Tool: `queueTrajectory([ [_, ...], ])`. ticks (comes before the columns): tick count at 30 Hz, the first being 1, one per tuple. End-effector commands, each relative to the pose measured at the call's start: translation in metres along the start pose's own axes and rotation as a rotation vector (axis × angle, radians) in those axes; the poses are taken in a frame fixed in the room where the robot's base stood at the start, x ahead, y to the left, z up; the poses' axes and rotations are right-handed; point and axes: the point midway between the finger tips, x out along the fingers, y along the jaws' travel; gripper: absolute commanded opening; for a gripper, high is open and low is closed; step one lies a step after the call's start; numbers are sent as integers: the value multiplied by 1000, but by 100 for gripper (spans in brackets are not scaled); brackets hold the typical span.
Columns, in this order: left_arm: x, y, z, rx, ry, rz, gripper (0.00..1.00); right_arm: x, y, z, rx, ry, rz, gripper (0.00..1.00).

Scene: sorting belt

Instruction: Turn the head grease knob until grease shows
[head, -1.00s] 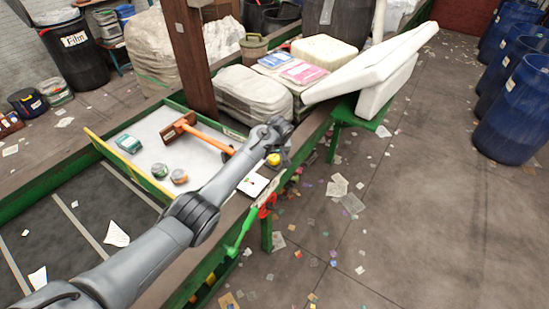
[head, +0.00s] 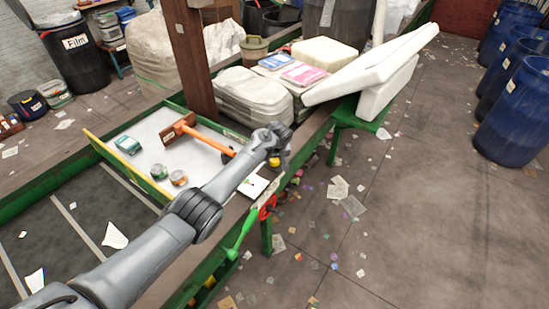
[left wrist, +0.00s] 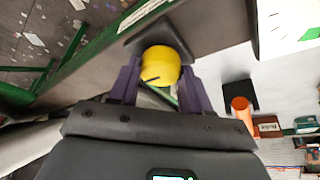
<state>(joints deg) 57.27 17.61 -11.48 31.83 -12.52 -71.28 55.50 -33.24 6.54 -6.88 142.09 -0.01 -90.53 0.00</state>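The yellow round grease knob (left wrist: 160,66) sits on a dark square base at the edge of the green-framed belt. It has a short dark mark on its face. The two purple fingers of my left gripper (left wrist: 161,85) stand on either side of the knob, with no clear gap showing. I cannot tell whether they press on it. In the head view the knob (head: 274,161) is partly hidden by my left gripper (head: 279,155). No grease is visible around the knob. My right gripper is not in view.
An orange-handled scraper (head: 205,139), two small round tins (head: 168,174) and a teal box (head: 127,144) lie on the pale belt surface to the left.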

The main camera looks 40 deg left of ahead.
Motion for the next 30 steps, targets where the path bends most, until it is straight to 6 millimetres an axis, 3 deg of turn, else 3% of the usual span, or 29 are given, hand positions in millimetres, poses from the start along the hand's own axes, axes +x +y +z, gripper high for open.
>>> queueTrajectory([
  [2,0,0,0,0,0,0,17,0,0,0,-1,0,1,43],
  [14,-2,-1,-1,72,-1,30,17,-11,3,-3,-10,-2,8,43],
  [30,0,-4,-1,479,-2,199,17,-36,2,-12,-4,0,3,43],
])
